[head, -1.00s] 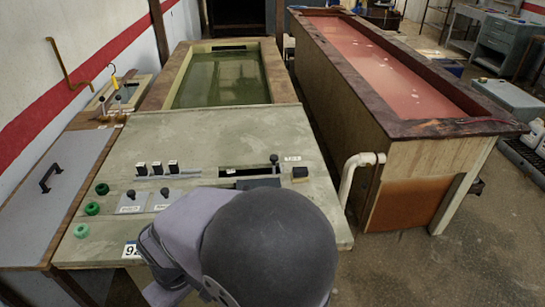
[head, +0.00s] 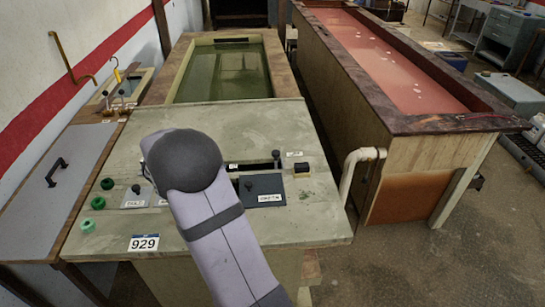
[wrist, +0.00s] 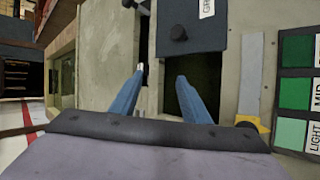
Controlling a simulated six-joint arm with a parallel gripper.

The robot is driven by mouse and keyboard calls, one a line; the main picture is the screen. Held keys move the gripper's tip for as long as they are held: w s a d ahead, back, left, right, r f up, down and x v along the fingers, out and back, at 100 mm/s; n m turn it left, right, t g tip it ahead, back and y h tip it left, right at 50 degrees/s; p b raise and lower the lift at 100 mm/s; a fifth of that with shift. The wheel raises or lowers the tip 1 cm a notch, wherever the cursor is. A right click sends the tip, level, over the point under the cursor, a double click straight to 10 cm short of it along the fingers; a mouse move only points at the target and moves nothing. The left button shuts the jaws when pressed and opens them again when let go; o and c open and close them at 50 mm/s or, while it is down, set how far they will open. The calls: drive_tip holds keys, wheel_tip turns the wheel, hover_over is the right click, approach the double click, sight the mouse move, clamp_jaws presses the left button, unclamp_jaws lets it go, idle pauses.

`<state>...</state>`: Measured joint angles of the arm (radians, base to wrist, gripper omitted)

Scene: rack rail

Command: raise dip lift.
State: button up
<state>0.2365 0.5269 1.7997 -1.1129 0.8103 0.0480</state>
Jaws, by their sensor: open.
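The sloped control panel (head: 240,120) stands in front of the green-liquid tank (head: 222,75). A long slot in it has a dark knob (head: 276,156) at its right end. Below is a dark plate (head: 262,190) with a small knob and a label; the plate also shows in the wrist view (wrist: 200,25). No label I can read says which control is the dip lift. My gripper (wrist: 160,76) is open and empty, its blue fingers over the panel beside a dark opening (wrist: 190,95). In the head view my arm hides the fingers and part of the panel.
Several green buttons (head: 97,203) line the panel's left edge. A black block (head: 302,170) sits at its right. A green shade chart (wrist: 297,90) shows in the wrist view. A long red-liquid tank (head: 385,60) and a white pipe (head: 352,170) stand to the right.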

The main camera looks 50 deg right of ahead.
sight(275, 153)
drive_tip(key=s+d+n+h+b, duration=0.1)
drive_tip(key=d+n, duration=0.2)
drive_tip(key=d, duration=0.1)
drive_tip(key=s+d+n+g+h, duration=0.1)
drive_tip(key=d+n+h, duration=0.1)
drive_tip(key=d+n, duration=0.2)
drive_tip(key=s+d+n+h+b, duration=0.1)
drive_tip(key=s+d+n, duration=0.1)
drive_tip(key=d+n, duration=0.2)
drive_tip(key=shift+s+d+r+g+b, duration=0.1)
drive_tip(key=shift+d+r+g+b, duration=0.2)
drive_tip(key=shift+d+r+b, duration=0.15)
drive_tip(key=shift+s+d+r+n+h, duration=0.1)
drive_tip(key=shift+s+d+n+h, duration=0.05)
drive_tip(key=shift+d+n+h, duration=0.3)
drive_tip(key=shift+p+x, duration=1.3)
drive_tip(key=shift+x, duration=2.35)
drive_tip(key=shift+a, duration=0.1)
